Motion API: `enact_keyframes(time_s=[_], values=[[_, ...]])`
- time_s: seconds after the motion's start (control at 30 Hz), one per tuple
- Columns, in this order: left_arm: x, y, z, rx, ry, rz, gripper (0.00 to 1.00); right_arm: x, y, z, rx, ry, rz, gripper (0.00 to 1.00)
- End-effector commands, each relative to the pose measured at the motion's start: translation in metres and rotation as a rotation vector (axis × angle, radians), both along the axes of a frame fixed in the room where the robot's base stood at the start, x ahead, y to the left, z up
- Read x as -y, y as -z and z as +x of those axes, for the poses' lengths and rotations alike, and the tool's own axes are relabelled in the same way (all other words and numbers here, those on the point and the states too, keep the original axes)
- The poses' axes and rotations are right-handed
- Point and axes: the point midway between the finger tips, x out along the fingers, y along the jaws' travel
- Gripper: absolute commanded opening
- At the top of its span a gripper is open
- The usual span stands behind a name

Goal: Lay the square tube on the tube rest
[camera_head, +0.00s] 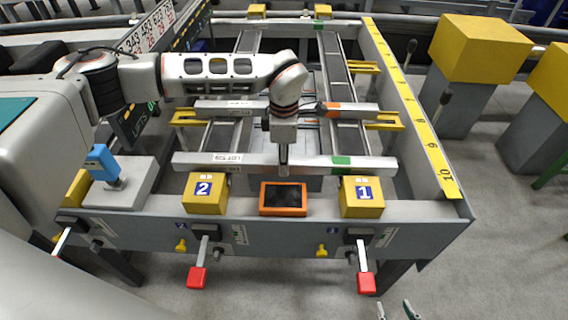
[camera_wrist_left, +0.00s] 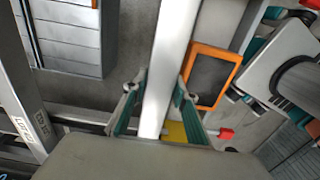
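A long grey square tube (camera_head: 317,162) with a white label and a green band lies crosswise near the front of the runout table. My left gripper (camera_head: 284,166) points down at the middle of this tube. In the left wrist view its teal fingers (camera_wrist_left: 162,98) stand on either side of the tube (camera_wrist_left: 173,50), with a gap at the left finger, so it looks open. A second tube (camera_head: 250,105) with an orange band lies behind it, near yellow forked brackets (camera_head: 386,122); which part is the rest I cannot tell. My right gripper (camera_head: 396,309) is open and empty at the bottom edge.
Yellow blocks marked 2 (camera_head: 204,205) and 1 (camera_head: 362,210) flank an orange-framed screen (camera_head: 283,212) at the table's front. Red-ended levers (camera_head: 366,283) stick out in front. A yellow numbered scale (camera_head: 418,118) runs along the right edge. Yellow-topped pillars (camera_head: 477,50) stand right.

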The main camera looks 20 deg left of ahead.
Motion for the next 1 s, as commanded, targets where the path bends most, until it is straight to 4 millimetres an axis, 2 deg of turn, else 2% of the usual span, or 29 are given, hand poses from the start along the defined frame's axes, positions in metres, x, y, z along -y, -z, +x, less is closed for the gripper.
enact_keyframes(time_s=[0.33,0.47,0.67,1.0], values=[[0.001,-0.003,0.001,0.002,0.0,-0.001,0.0,0.0,0.003,-0.002,-0.005,0.0,0.0,0.4],[0.001,-0.014,0.002,0.006,0.001,-0.002,0.0,0.0,0.002,-0.001,-0.005,0.0,0.0,0.4],[0.001,-0.051,0.003,0.009,0.002,-0.003,0.0,0.0,-0.001,-0.001,-0.002,0.0,0.001,0.4],[0.0,-0.138,0.002,0.009,0.0,-0.001,0.0,-0.001,-0.007,0.001,0.004,0.001,0.002,0.4]])
